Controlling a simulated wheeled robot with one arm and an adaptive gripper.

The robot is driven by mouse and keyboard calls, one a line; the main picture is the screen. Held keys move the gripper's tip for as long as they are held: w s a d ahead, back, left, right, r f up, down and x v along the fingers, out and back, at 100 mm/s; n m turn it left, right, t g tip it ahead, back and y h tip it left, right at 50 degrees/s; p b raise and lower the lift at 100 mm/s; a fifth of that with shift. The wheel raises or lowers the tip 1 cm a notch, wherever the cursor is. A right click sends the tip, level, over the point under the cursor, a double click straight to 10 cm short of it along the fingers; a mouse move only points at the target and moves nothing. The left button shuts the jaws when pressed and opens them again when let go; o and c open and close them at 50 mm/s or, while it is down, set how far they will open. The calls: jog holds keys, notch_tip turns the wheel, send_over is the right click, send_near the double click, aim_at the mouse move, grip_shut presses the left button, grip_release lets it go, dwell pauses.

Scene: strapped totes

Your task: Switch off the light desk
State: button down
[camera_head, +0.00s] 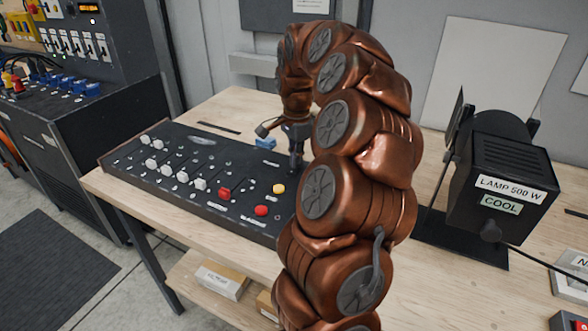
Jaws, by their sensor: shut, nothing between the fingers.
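The light desk (190,172) is a black sloped console on a wooden table, in the middle left of the head view. It has rows of sliders with white caps, one slider with a red cap (224,193), a red button (261,211) and a yellow button (279,188). A blue part (265,143) shows at its far right edge. My gripper (296,168) is shut and empty, pointing down at the desk's right end. I cannot tell whether it touches the desk. My copper arm hides the desk's right edge. The labels on the desk are too small to read.
A black lamp (497,180) labelled "LAMP 500 W" and "COOL" stands right of my arm, with a cable running right. A dark rack (85,130) with switches and plugs stands at the left. Boxes (222,280) lie on the lower shelf. Bare tabletop (235,110) shows behind the desk.

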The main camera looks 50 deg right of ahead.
jog(key=shift+r+p, duration=0.35)
jog(key=shift+r, duration=3.1)
